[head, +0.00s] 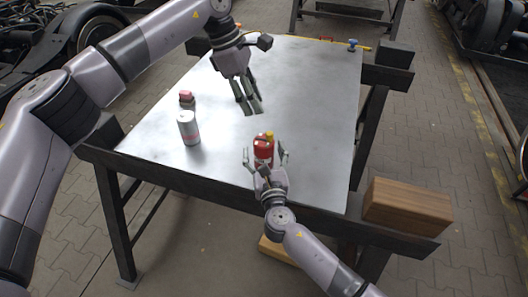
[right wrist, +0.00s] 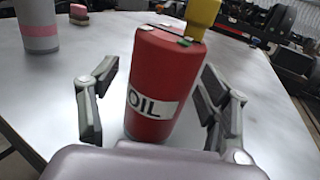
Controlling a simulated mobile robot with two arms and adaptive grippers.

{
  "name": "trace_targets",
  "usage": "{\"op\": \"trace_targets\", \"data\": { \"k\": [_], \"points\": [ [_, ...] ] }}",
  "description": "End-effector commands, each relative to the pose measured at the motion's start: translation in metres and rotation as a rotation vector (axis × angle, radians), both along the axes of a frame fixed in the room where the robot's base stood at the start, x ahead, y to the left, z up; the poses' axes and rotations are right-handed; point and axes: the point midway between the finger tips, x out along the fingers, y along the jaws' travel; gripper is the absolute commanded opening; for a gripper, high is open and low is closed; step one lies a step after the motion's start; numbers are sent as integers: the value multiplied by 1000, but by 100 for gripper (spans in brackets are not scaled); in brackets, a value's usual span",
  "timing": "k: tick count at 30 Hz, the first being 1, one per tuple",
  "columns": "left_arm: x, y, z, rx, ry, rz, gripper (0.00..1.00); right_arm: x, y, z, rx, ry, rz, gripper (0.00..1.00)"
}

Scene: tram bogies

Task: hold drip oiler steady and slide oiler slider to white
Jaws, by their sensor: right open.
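The drip oiler (head: 263,149) is a red can with a yellow part (head: 269,135) on top, standing near the front edge of the table. In the right wrist view the oiler (right wrist: 150,85) has a white OIL label, and the yellow part (right wrist: 203,14) rises at its top right. A dark slot with small pale and green marks (right wrist: 186,42) crosses its top; I cannot tell the slider's setting. My right gripper (head: 265,155) is open, with a finger on either side of the oiler. My left gripper (head: 250,105) hangs empty above the table behind the oiler; its finger gap is unclear.
A grey can with a pink band (head: 188,129) and a small pink-topped block (head: 187,99) stand on the left of the metal table (head: 310,85). A blue item (head: 352,44) lies at the back right. A wooden box (head: 408,207) is beyond the right edge. The table's right half is clear.

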Motion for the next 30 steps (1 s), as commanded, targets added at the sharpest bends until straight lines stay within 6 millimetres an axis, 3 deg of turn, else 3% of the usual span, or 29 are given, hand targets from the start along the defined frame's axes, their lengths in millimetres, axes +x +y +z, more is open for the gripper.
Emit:
{"op": "trace_targets", "data": {
  "k": [7,30],
  "points": [
    [0,0,0,0,0,0,33,0,0,0,0,0,0,70],
    [0,0,0,0,0,0,33,0,0,-1,0,1,0,18]
  ]
}}
